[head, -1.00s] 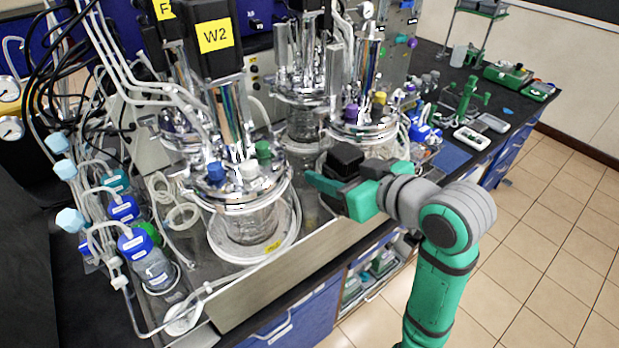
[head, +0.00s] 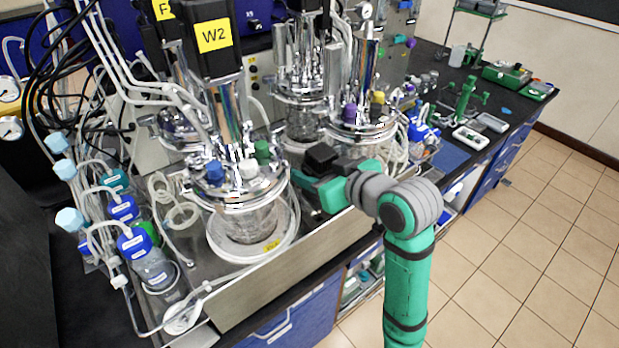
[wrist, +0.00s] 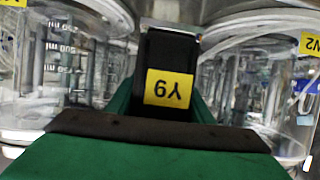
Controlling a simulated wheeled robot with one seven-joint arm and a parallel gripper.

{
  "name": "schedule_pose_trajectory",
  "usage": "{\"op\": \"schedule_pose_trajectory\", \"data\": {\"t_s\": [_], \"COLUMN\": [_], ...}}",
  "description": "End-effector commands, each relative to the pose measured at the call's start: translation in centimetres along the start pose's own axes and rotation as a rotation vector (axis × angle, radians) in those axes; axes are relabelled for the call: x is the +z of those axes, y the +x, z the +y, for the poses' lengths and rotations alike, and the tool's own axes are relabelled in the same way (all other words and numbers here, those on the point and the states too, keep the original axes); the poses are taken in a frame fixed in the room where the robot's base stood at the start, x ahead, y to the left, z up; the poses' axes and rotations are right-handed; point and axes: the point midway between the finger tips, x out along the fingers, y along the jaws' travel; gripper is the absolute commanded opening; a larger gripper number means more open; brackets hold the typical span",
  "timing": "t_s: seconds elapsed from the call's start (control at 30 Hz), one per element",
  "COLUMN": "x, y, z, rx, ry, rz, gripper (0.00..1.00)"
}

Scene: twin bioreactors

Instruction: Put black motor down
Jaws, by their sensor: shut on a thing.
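The black motor (head: 322,158) is a dark block with its top showing in the head view. In the wrist view the motor (wrist: 165,60) carries a yellow label that reads Y9 upside down. My gripper (head: 318,183) is shut on the motor and holds it between the front glass vessels, low over the bench's steel tray. In the wrist view the gripper's green fingers (wrist: 122,100) lie on both sides of the motor. The motor's underside is hidden, so I cannot tell whether it touches the tray.
A glass vessel with a steel lid (head: 245,200) and W2 motor (head: 213,38) stands left of my gripper. Another vessel (head: 360,130) stands behind and right. The steel tray (head: 300,262) ends at the bench's front edge. Bottles with blue caps (head: 135,240) and tubing fill the left side.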

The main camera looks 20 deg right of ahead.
Motion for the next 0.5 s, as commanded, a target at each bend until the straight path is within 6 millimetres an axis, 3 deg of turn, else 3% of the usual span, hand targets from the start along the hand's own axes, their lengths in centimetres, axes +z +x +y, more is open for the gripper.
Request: {"op": "schedule_pose_trajectory", "data": {"t_s": [0.2, 0.5], "x": [2.3, 2.6], "y": [0.9, 1.6], "z": [0.0, 0.0], "rx": [0.000, 0.000], "ry": [0.003, -0.001], "rz": [0.002, 0.003], "gripper": [0.00, 0.00]}}
